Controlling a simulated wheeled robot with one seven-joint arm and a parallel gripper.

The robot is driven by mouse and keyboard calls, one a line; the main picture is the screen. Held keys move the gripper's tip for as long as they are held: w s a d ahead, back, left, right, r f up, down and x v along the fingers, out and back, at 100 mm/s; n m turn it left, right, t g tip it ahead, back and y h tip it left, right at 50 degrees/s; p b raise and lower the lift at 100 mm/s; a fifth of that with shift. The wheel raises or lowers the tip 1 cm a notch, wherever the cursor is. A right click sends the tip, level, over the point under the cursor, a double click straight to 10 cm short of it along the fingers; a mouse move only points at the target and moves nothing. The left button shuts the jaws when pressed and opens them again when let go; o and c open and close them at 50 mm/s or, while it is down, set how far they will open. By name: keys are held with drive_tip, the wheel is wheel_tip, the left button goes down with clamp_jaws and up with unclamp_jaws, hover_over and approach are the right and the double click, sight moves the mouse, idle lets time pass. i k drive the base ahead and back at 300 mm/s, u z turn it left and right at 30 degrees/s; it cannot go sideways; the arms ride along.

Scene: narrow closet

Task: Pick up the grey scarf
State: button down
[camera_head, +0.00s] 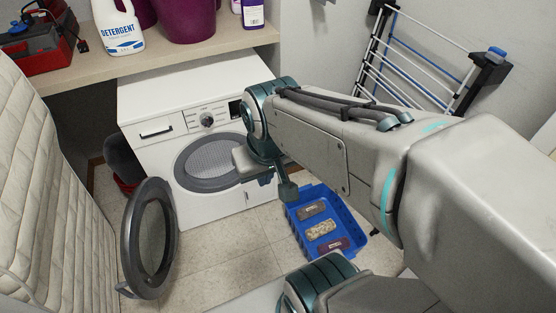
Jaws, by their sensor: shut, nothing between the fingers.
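A blue basket (357,253) stands on the floor in front of the washing machine, to its right. Three rolled bundles lie in it. The far one is grey and looks like the grey scarf (313,209). A beige patterned roll (320,230) is in the middle and a dark maroon roll (333,246) is nearest. My gripper (288,191) is shut and empty, pointing down near the basket's far left corner. In the picture it is just up and left of the grey scarf and does not hold it. Its fingertips are small and partly unclear.
The white washing machine (156,108) has its round door (150,238) swung open at the left. A shelf (170,62) above holds a detergent bottle (118,30) and a red toolbox (35,48). A drying rack (420,60) leans at the right. Tiled floor (225,262) is clear left of the basket.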

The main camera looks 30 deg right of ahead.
sight(307, 211)
drive_tip(key=z, duration=0.55)
drive_tip(key=k, duration=1.3)
drive_tip(key=u, duration=0.25)
drive_tip(key=i, duration=1.2)
drive_tip(key=z, duration=0.65)
drive_tip(key=i, duration=0.55)
drive_tip(key=z, duration=0.65)
